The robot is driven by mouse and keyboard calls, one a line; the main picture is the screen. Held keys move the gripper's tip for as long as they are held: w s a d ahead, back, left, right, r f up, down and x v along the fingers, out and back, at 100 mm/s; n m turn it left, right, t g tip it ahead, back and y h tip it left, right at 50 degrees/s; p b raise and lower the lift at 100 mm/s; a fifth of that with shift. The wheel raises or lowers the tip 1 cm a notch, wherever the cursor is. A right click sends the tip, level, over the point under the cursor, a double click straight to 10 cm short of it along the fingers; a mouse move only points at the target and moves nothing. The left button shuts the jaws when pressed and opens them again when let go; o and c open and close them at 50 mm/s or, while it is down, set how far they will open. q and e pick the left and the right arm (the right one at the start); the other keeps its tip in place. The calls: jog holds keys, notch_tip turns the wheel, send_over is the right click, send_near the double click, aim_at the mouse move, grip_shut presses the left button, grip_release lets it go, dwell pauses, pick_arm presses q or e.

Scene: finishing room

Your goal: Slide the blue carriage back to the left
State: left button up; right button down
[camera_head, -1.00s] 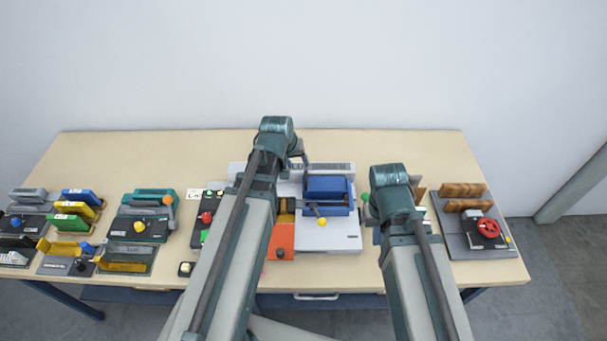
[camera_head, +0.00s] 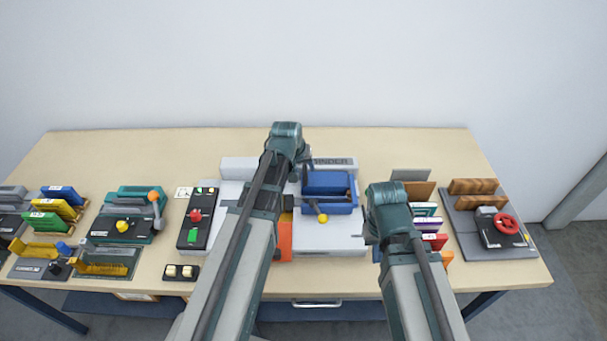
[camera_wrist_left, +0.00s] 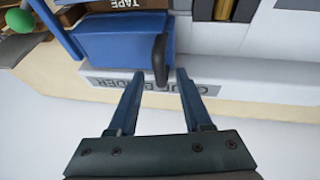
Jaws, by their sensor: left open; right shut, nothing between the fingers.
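The blue carriage (camera_head: 328,183) sits at the right end of the grey grinder (camera_head: 330,239). In the left wrist view the carriage (camera_wrist_left: 110,45) is at upper left, with a dark upright handle (camera_wrist_left: 160,60) at its end. My left gripper (camera_head: 301,172) is at the carriage's left end, partly hidden by its own wrist. In the left wrist view its fingers (camera_wrist_left: 155,76) are open, with the handle just ahead of the gap; contact cannot be told. My right gripper (camera_head: 372,240) is shut and empty right of the grinder, mostly hidden by its wrist.
A yellow-knobbed lever (camera_head: 322,218) stands before the carriage. A black control box (camera_head: 195,222) with red and green buttons is left of the grinder. A rack of coloured holders (camera_head: 428,224) and a red-wheeled fixture (camera_head: 506,224) are at right. The table's back strip is clear.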

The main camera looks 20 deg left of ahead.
pick_arm(q)
jog(key=shift+f, duration=0.1)
grip_shut()
dwell(1.4)
